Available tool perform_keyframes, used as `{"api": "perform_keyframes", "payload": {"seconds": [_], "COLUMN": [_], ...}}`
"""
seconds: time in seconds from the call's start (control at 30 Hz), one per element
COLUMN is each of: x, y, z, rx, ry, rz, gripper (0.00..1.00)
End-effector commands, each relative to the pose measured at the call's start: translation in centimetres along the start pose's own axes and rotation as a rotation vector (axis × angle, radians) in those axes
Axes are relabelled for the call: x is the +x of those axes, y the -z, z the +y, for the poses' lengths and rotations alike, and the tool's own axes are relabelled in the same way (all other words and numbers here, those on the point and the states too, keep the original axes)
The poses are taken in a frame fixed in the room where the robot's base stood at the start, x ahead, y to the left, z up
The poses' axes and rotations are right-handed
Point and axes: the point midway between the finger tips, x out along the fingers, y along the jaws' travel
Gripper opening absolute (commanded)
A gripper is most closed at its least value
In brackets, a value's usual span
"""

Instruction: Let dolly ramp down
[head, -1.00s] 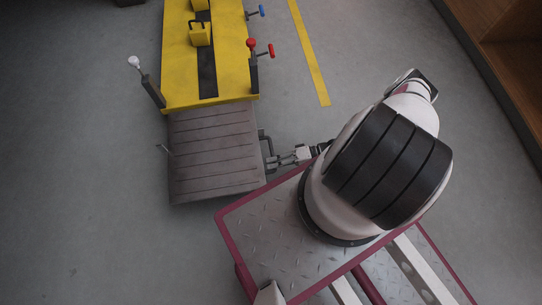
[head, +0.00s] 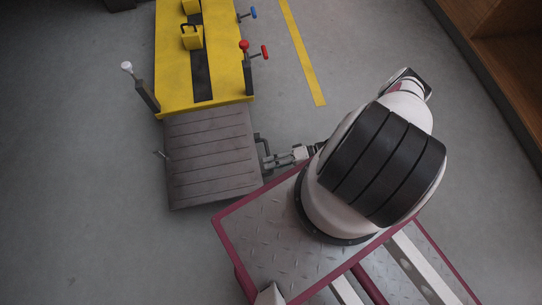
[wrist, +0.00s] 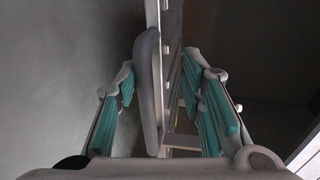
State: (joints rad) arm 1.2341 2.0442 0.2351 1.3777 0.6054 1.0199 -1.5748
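The dolly ramp (head: 212,160) is a grey, ribbed plate at the near end of the yellow lift (head: 225,75). Its exact tilt is hard to tell from above. A dark bent handle (head: 262,142) sticks out from its right side. My gripper (head: 268,162) is low beside the ramp's right edge, close to the handle. In the wrist view my gripper (wrist: 165,105) has its teal-padded fingers apart. A rounded grey bar (wrist: 150,90) and the ramp's edge stand between them, with gaps visible on both sides.
A small pin (head: 160,154) projects from the ramp's left side. Wooden shelving (head: 505,60) is at upper right. Floor left of the ramp is clear.

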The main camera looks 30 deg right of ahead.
Motion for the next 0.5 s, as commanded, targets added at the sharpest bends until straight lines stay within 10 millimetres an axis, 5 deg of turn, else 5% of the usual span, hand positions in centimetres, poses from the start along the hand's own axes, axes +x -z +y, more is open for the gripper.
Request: {"api": "perform_keyframes", "payload": {"seconds": [0.5], "x": [-9.6], "y": [0.2], "z": [0.1], "rx": [-0.002], "ry": [-0.006], "rz": [0.005], "gripper": [0.33]}}
